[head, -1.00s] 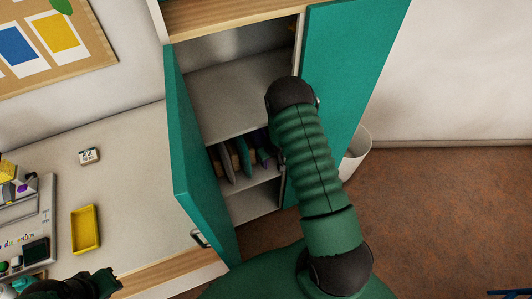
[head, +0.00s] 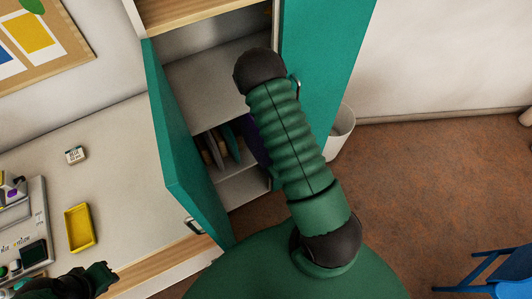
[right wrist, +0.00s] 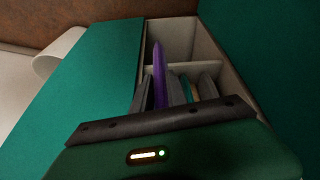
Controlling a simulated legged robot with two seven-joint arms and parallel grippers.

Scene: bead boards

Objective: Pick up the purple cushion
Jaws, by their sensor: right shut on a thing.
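The purple cushion (right wrist: 158,72) stands on edge in the right wrist view, reaching beyond the other flat items beside it. In the head view a narrow strip of it (head: 251,141) shows at the cabinet opening, beside my right arm. My right gripper (right wrist: 160,92) is shut on the purple cushion at the cabinet.
The cabinet's left door (head: 180,150) and right door (head: 325,60) stand open around my right arm. Several flat items (head: 217,148) stand on edge on the shelf. A yellow tray (head: 79,228) lies on the desk. A white bin (head: 342,130) stands beyond the right door.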

